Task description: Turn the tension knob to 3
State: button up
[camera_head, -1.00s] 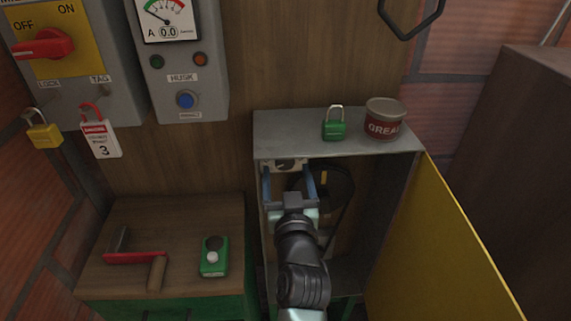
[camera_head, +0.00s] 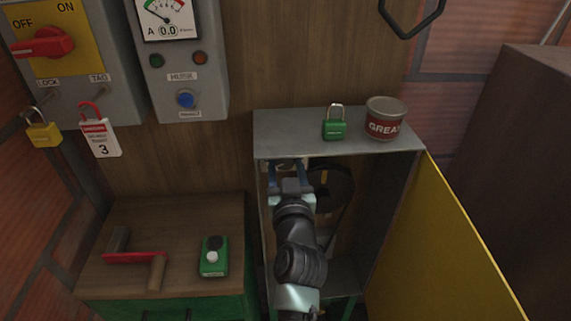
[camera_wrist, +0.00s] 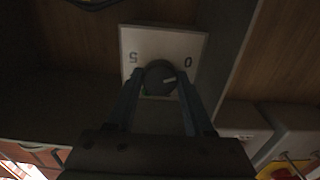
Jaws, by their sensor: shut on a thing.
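The tension knob (camera_wrist: 160,78) is a dark round knob on a pale dial plate (camera_wrist: 165,42) inside the open cabinet. In the wrist view the plate appears upside down, with 0 at right and 5 at left. The knob's light pointer mark points right, roughly toward the 0 side. My gripper (camera_wrist: 159,76) has its blue fingers on either side of the knob, shut on it. In the head view my gripper (camera_head: 287,170) reaches under the cabinet top, and the knob is mostly hidden there.
The grey cabinet top (camera_head: 290,130) carries a green padlock (camera_head: 334,127) and a grease tin (camera_head: 385,118). A yellow door (camera_head: 435,250) stands open at right. A dark wheel (camera_head: 335,188) is inside, right of my gripper. A wooden bench (camera_head: 180,220) stands at left.

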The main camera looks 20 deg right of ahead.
grip_shut()
jog(key=m+p, duration=0.1)
jog(key=m, duration=0.4)
jog(key=shift+m+p, duration=0.3)
jog(key=shift+p, duration=0.1)
jog(key=m+p, duration=0.1)
jog(key=m, duration=0.2)
jog(key=shift+r+m, duration=0.1)
jog(key=shift+m, duration=0.2)
jog(key=m+p, duration=0.2)
jog(key=m, duration=0.2)
jog(key=shift+m, duration=0.3)
jog(key=m+p, duration=0.2)
jog(key=m, duration=0.4)
jog(key=m+p, duration=0.2)
jog(key=m, duration=0.4)
jog(key=shift+m, duration=0.4)
